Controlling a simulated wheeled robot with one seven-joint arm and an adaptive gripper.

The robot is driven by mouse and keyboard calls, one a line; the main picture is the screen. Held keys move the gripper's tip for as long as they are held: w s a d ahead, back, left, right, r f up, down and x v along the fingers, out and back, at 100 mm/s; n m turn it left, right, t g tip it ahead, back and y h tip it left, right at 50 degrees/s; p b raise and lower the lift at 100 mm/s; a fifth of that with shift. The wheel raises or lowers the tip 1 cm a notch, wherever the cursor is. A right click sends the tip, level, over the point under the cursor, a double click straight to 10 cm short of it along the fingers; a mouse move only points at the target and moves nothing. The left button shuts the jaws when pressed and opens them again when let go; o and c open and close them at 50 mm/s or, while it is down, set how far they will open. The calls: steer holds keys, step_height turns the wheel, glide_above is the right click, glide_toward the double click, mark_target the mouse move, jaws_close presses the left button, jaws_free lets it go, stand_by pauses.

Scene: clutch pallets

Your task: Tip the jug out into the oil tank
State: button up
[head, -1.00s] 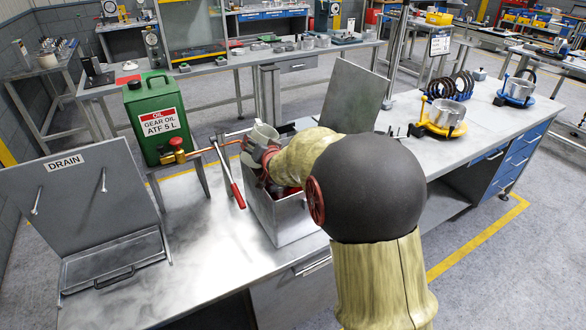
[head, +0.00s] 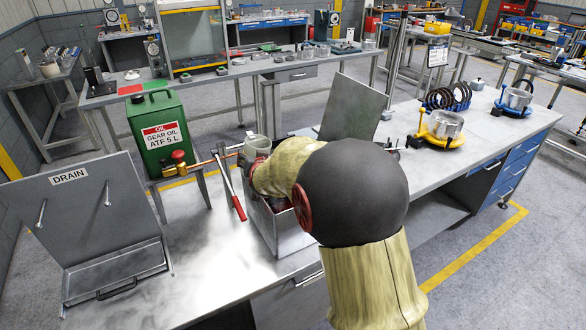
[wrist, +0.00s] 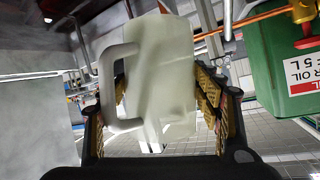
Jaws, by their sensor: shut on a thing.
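A pale, off-white jug (head: 257,146) is in my gripper, over the far left edge of an open grey metal box (head: 282,237). It looks close to upright in the head view. In the wrist view the jug (wrist: 165,75) fills the middle, between the fingers, with its handle to the left. My gripper (wrist: 165,110) is shut on the jug's body. My forearm hides most of the gripper and part of the box in the head view. A green canister (head: 160,108) marked OIL, GEAR OIL ATF 5 L, stands to the left. I cannot see the jug's contents.
A raised grey lid (head: 352,107) stands behind the box. A DRAIN panel (head: 80,205) stands open at the left over a recess. The bench (head: 205,255) between is clear.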

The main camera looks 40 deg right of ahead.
steer(key=p, duration=0.2)
steer(key=shift+a+r+n+p, duration=0.2)
steer(key=shift+r+n+p, duration=0.05)
steer(key=shift+n+p, duration=0.05)
steer(key=p, duration=0.3)
steer(key=shift+w+a+f+n+g+h+p, duration=0.2)
steer(key=shift+f+n+g+h+p, duration=0.1)
steer(key=shift+f+n+p, duration=0.1)
steer(key=shift+f+p, duration=0.1)
steer(key=shift+p, duration=0.3)
steer(key=shift+f, duration=0.15)
